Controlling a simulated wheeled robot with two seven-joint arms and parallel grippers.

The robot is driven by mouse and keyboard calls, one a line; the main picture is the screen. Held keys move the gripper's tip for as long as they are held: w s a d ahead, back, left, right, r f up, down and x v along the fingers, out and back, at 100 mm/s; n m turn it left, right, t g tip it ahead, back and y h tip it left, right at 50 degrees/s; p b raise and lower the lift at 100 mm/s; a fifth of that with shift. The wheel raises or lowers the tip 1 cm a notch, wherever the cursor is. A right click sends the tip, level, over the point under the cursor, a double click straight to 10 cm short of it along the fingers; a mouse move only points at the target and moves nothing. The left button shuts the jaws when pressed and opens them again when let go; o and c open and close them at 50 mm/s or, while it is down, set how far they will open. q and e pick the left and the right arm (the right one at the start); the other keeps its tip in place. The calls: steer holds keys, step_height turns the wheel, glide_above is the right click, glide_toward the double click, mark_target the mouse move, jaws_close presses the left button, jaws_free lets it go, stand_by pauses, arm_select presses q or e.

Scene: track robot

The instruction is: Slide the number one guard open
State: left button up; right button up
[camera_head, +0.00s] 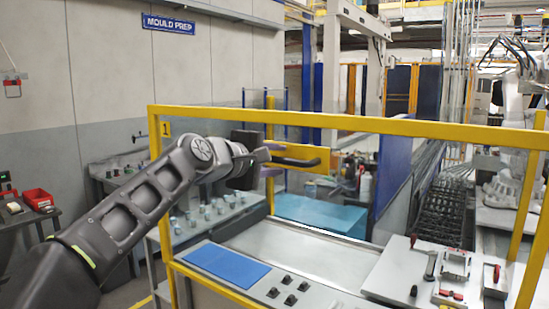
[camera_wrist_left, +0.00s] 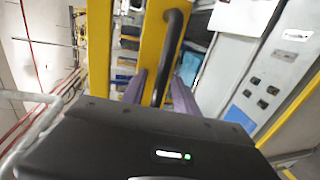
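The number one guard is a yellow-framed panel (camera_head: 350,122) with a "1" sign (camera_head: 166,129) on its left post. A dark bar handle (camera_head: 303,162) is fixed to a yellow plate on it. My left gripper (camera_head: 272,159) is at the handle's left end. In the left wrist view the handle (camera_wrist_left: 172,45) runs down between the two purple fingers of my left gripper (camera_wrist_left: 159,88). The fingers are apart, with gaps seen beside the bar, so the gripper looks open around the handle. The handle's near end is hidden behind the gripper body. My right gripper is not in view.
Behind the guard frame are a worktop with a blue mat (camera_head: 227,264), black knobs (camera_head: 289,281) and a light fixture plate (camera_head: 428,272). A teal box (camera_head: 320,214) stands farther back. A red bin (camera_head: 38,200) sits at far left.

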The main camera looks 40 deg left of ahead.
arm_select(q)
steer(key=shift+c, duration=0.5)
jaws_close()
stand_by(0.8)
